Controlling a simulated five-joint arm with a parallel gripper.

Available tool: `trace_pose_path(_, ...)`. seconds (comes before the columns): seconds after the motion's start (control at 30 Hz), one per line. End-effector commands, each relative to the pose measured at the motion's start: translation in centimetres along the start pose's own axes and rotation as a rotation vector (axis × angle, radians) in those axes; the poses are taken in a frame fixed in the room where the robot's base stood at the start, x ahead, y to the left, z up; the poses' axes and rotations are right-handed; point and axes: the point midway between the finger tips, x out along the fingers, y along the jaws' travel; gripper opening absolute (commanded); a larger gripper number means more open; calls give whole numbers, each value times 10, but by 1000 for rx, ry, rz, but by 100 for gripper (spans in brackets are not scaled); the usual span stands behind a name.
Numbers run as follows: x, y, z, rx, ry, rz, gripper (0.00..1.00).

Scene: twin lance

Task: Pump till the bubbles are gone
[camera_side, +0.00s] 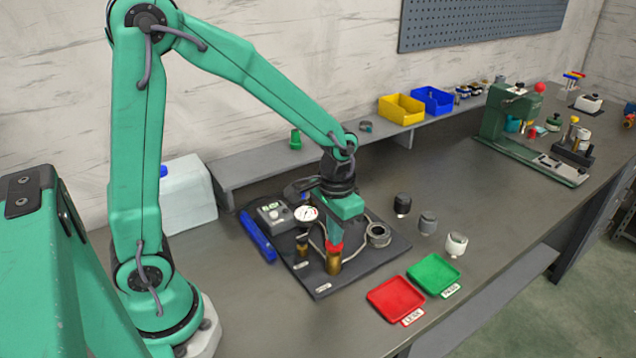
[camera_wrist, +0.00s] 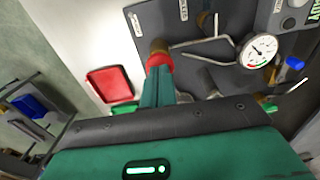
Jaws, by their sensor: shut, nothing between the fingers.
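My gripper (camera_side: 334,246) points down at the dark pump board (camera_side: 350,276), its fingers together with nothing between them. The red part at its end is right above an upright brass cylinder (camera_side: 333,264); I cannot tell whether they touch. In the wrist view the red end of my gripper (camera_wrist: 159,62) meets the top of the brass cylinder (camera_wrist: 158,45). A round white gauge (camera_side: 306,214) stands on the board, and its dial also shows in the wrist view (camera_wrist: 258,50). I cannot make out any bubbles.
A grey control box (camera_side: 272,214) and a metal ring-shaped fitting (camera_side: 378,234) are on the board. A blue bar (camera_side: 257,236) lies left of it. Red (camera_side: 397,299) and green (camera_side: 434,274) trays sit in front at right. Several small cups (camera_side: 428,223) stand on the bench at right.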

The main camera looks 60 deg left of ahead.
Motion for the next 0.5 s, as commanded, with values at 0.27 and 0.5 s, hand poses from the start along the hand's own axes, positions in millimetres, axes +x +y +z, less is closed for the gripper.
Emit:
trace_pose_path(0.27, 2, 0, 1, 0, -3, 0, 0)
trace_pose_path(0.5, -9, 0, 0, 0, -2, 0, 0)
